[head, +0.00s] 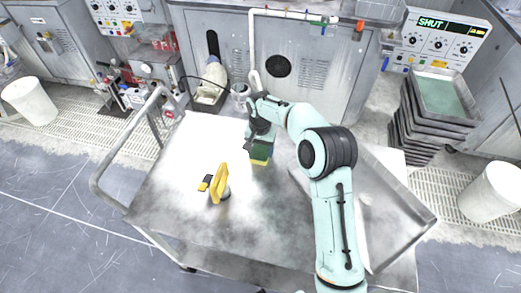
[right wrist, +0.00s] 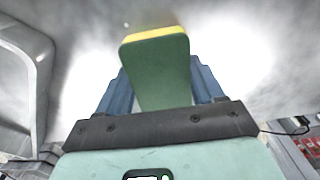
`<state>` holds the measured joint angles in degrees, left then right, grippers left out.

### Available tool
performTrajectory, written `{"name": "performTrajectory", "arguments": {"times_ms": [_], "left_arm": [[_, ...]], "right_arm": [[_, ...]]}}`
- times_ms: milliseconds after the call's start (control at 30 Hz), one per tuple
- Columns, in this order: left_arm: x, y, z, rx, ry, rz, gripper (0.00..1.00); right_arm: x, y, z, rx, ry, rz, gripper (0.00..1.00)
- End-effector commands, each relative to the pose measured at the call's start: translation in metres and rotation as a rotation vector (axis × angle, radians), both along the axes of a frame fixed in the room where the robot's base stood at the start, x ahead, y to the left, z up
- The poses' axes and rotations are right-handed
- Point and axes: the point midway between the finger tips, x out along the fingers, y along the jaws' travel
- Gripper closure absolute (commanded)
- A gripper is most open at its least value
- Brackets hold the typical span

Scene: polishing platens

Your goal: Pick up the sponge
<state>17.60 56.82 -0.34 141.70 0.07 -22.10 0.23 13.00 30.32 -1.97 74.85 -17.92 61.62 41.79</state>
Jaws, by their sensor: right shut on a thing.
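The sponge (head: 260,153) has a green layer and a yellow layer. It is at the far middle of the metal cart top (head: 160,200) in the head view. My right gripper (head: 257,142) points down and is shut on it. In the right wrist view, the sponge (right wrist: 158,75) sits between the two blue fingers of the gripper (right wrist: 158,85), its green face toward the camera and a yellow edge at the far end. I cannot tell whether the sponge touches the cart top. My left gripper is not in view.
A yellow-handled tool (head: 219,185) and a small black and yellow item (head: 205,183) lie on the cart left of the sponge. A shallow metal tray (head: 395,213) lies at the right. A cart rail (head: 118,160) rises at the left.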

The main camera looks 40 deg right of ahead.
Motion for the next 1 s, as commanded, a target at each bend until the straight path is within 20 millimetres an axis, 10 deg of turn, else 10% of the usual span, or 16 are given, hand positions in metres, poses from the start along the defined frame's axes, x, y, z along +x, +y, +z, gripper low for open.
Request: {"name": "performTrajectory", "arguments": {"times_ms": [1000], "left_arm": [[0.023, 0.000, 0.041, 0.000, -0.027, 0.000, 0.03]], "right_arm": [[0.000, 0.000, 0.197, 0.000, -0.001, 0.000, 0.60]]}}
